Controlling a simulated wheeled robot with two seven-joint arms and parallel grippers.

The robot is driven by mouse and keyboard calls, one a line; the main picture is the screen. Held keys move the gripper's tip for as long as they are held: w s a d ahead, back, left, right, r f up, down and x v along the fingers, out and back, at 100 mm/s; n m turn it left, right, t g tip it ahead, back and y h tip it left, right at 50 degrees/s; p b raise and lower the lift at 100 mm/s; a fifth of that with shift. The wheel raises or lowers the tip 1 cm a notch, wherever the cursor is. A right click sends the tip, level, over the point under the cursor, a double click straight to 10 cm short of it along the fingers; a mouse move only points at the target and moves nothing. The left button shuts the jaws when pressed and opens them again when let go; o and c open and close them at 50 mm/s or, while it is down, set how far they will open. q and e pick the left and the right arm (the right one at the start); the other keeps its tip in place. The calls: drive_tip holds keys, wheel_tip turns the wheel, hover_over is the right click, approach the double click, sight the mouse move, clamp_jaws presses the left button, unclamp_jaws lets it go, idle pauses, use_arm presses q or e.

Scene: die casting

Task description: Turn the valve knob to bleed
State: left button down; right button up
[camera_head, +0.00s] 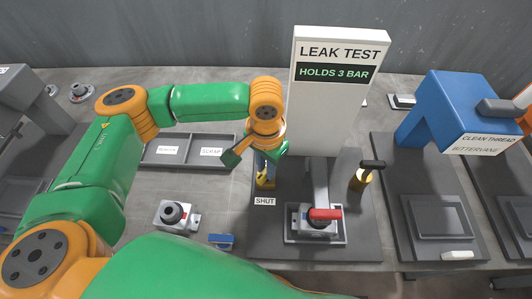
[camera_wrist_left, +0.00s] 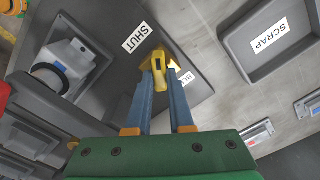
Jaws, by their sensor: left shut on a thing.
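The yellow valve knob (camera_head: 266,181) sits at the left edge of the dark leak test base, just above the "SHUT" label (camera_head: 265,201). My left gripper (camera_head: 264,172) reaches down from above and is shut on it. In the left wrist view the blue fingers (camera_wrist_left: 166,85) close around the knob (camera_wrist_left: 160,68), whose yellow body shows between and beyond the tips. The "SHUT" label (camera_wrist_left: 135,38) is clear there; a second label starting "BL" (camera_wrist_left: 186,79) is partly hidden behind a finger. My right gripper does not show.
The white "LEAK TEST" panel (camera_head: 338,95), reading "HOLDS 3 BAR", stands behind the knob. A clamped part with a red handle (camera_head: 325,214) and a brass fitting with a black lever (camera_head: 361,180) are to the right. A scrap tray (camera_head: 190,162) is left; a blue machine (camera_head: 447,105) stands right.

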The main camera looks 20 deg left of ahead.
use_arm(q)
drive_tip(key=m+p, duration=0.6)
drive_tip(key=p, duration=0.1)
drive_tip(key=shift+r, duration=0.3)
drive_tip(key=m+p, duration=0.2)
drive_tip(key=m, duration=0.1)
drive_tip(key=m+p, duration=0.1)
drive_tip(key=m, duration=0.2)
drive_tip(key=shift+f+m+p, duration=0.15)
drive_tip(key=shift+m+p, duration=0.25)
drive_tip(key=m+p, duration=0.1)
drive_tip(key=m, duration=0.2)
drive_tip(key=shift+m, duration=0.3)
drive_tip(key=m, duration=0.3)
drive_tip(key=shift+f+m+p, duration=0.1)
drive_tip(key=shift+m+p, duration=0.2)
drive_tip(key=shift+p, duration=0.1)
drive_tip(key=m, duration=0.4)
drive_tip(key=shift+m, duration=2.1)
